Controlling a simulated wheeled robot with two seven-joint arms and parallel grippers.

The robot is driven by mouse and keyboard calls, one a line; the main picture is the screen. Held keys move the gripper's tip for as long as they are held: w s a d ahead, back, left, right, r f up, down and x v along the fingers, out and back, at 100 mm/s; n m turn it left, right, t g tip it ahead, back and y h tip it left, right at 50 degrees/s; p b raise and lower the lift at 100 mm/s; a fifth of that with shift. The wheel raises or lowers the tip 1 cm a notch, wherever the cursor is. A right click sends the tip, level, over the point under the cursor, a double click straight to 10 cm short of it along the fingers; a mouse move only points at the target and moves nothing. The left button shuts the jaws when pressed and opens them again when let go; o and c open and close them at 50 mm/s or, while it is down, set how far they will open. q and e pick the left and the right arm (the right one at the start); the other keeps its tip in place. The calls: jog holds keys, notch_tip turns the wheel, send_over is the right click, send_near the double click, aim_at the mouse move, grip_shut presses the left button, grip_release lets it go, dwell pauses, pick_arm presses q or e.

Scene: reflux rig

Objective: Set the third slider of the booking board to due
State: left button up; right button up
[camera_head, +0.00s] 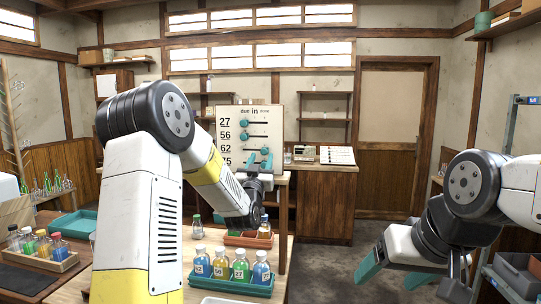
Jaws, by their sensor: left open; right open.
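The booking board (233,125) stands upright on the back counter. Its column heads read due, in and what looks like none. Rows 27, 56, 62 and 75 run down its left side. The second slider (244,136) sits at the left, under due. The third slider (265,150), in row 62, sits right of the middle. My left gripper (259,164) is open at the board's lower part, its teal fingers just below the third slider; contact cannot be told. It covers part of row 75. My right gripper (392,272) is open and empty at the lower right.
A teal rack of labelled bottles (231,285) stands on the front bench, with an orange tray (248,241) behind it. A wooden bottle rack (45,263) is at left. A blue metal frame (507,125) stands at right. The floor before the door is clear.

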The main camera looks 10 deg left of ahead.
aim_at(263, 152)
pick_arm(q)
jog(key=shift+x, duration=1.85)
grip_shut()
